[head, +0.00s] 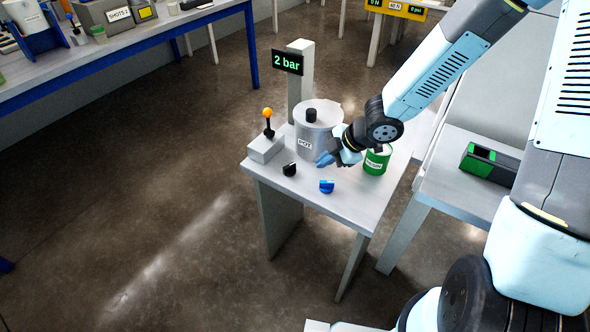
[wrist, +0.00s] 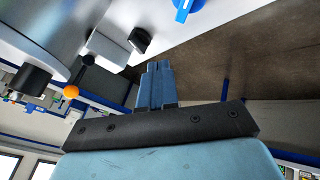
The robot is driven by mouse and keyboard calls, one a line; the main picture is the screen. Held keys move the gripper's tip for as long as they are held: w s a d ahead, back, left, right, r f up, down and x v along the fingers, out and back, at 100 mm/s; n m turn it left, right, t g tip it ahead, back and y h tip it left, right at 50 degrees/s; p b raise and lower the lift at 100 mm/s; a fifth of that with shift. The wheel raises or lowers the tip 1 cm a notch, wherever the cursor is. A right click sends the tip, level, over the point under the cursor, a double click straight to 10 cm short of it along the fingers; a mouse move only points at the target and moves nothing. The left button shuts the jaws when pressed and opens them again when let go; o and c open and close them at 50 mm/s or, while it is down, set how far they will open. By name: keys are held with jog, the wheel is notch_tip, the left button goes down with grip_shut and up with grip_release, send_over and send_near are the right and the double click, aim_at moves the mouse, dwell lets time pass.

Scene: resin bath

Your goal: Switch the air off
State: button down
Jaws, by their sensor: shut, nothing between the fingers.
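An air lever with an orange ball (head: 267,112) stands roughly upright on a light grey box (head: 265,148) at the left of the small table; the ball also shows in the wrist view (wrist: 70,92). A sign on a post reads "2 bar" (head: 287,63). A grey pot (head: 312,140) labelled POT stands right of the lever, with a black knob (head: 311,115) on its lid. My gripper (head: 322,160) is shut and empty, in front of the pot and apart from the lever. Its closed fingers show in the wrist view (wrist: 157,75).
A black knob (head: 289,169) and a blue knob (head: 327,186) sit along the table's (head: 335,212) front. A green can (head: 376,160) stands right of my gripper. A side table (head: 465,190) with a black and green box (head: 488,164) is at right. The floor at left is clear.

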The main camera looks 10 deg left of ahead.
jog(key=shift+s+d+n+g, duration=0.1)
jog(key=shift+s+n+g, duration=0.3)
jog(key=shift+n, duration=0.3)
jog(key=shift+f, duration=0.15)
send_near(285, 176)
jog(key=shift+s+d+f, duration=0.4)
jog(key=shift+s+d, duration=0.1)
jog(key=shift+s, duration=0.2)
jog(key=shift+s+d+f, duration=0.45)
jog(key=shift+s+d, duration=0.05)
jog(key=shift+s, duration=0.25)
jog(key=x, duration=0.3)
jog(key=shift+w+a, duration=0.9)
jog(key=shift+w, duration=0.05)
jog(key=shift+w+a, duration=0.45)
jog(key=shift+a, duration=0.05)
jog(key=shift+w+a, duration=0.1)
